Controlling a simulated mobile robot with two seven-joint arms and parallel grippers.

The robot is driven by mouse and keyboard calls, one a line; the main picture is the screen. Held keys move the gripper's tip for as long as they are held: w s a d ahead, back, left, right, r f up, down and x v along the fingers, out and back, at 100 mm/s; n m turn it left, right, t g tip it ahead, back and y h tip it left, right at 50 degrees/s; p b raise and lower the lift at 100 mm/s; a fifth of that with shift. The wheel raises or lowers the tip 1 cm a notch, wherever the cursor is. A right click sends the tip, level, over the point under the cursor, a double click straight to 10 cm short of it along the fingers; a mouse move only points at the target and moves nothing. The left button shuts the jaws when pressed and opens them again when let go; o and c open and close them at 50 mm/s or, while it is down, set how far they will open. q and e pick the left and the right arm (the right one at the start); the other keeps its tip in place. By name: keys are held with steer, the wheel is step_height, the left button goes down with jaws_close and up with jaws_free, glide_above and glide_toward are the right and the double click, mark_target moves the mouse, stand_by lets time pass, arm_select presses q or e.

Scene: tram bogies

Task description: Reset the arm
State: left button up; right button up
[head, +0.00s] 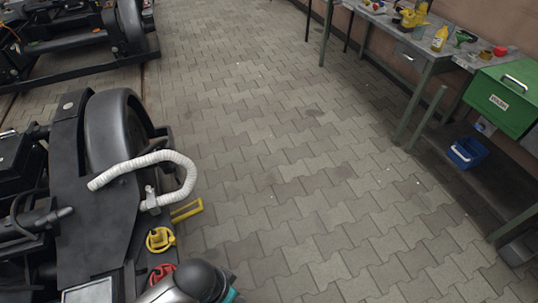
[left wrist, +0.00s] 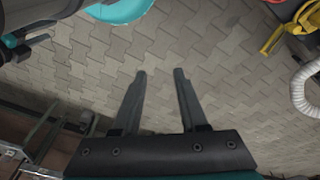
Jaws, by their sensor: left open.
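My left gripper (left wrist: 159,76) shows in the left wrist view with its two dark fingers spread apart. It is open and empty over the paved floor (left wrist: 220,50). In the head view a grey and black part of my own arm (head: 195,285) shows at the bottom, but no gripper fingers are visible there.
A tram bogie (head: 75,200) with a white ribbed hose (head: 150,160), a yellow part (head: 160,239) and a red part (head: 162,273) stands at the left. Another bogie (head: 80,45) is behind. A workbench (head: 400,38), green toolbox (head: 505,95) and blue basket (head: 467,152) are right. The middle floor is clear.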

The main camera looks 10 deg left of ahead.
arm_select(q)
steer(key=a+r+n+t+y, duration=0.1)
steer(key=a+r+n+t, duration=0.2)
steer(key=r, duration=1.1)
step_height(320, 180, down, 25)
steer(key=s+g+b, duration=0.1)
steer(key=g+b, duration=0.1)
steer(key=b, duration=0.1)
steer(key=s+a+f+g+b, duration=0.1)
steer(key=s+a+f+b, duration=0.1)
steer(key=s+f, duration=1.3)
steer(key=shift+s+a+f+m+g+y+b, duration=0.3)
steer(key=shift+s+a+f, duration=0.1)
steer(key=shift+a+f, duration=0.35)
arm_select(e)
step_height(320, 180, down, 6)
steer(key=s+d, duration=0.1)
steer(key=shift+s+d+r, duration=0.15)
steer(key=shift+d, duration=0.05)
arm_select(q)
steer(key=shift+d+f, duration=0.1)
arm_select(e)
steer(key=shift+c, duration=0.2)
